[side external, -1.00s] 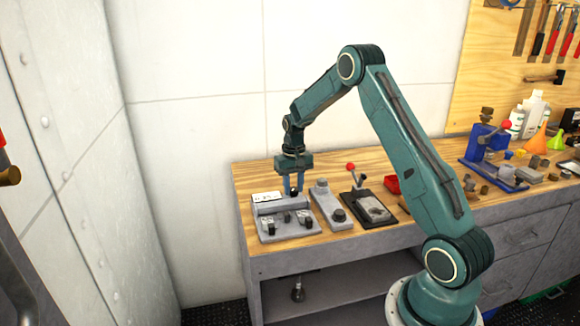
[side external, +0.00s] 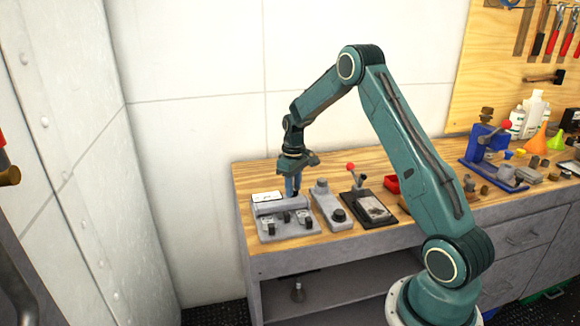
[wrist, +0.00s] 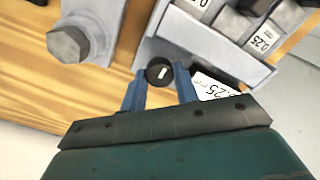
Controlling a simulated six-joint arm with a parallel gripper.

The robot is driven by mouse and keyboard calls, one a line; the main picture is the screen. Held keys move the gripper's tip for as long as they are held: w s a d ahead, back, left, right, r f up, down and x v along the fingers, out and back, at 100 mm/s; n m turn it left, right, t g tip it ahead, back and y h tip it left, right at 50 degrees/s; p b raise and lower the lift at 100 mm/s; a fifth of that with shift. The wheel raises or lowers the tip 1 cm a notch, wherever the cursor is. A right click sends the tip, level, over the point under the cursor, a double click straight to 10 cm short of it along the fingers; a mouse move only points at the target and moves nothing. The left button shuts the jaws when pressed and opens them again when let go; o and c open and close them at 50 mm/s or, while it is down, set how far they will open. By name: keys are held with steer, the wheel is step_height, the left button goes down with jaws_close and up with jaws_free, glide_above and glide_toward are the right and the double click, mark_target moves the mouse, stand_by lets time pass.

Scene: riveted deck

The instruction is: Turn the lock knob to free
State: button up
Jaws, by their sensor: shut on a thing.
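The lock knob (wrist: 153,77) is a small round black knob with a white mark on top, on the grey fixture (wrist: 212,52) in the wrist view. My gripper (wrist: 159,69) has its blue fingertips on either side of the knob and is shut on it. In the side view my gripper (side external: 293,194) points down at the back right of the grey fixture (side external: 286,236). Which setting the white mark stands for cannot be read.
A grey block with a dark hex head (wrist: 68,43) stands close beside the fixture. A black plate with a red-tipped lever (side external: 351,168) is further right. A white label (wrist: 212,87) is partly hidden by my gripper. Bare wood lies left of the fixture.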

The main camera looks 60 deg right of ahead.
steer(key=o, duration=1)
step_height(320, 180, up, 14)
steer(key=shift+f, duration=0.1)
stand_by(0.5)
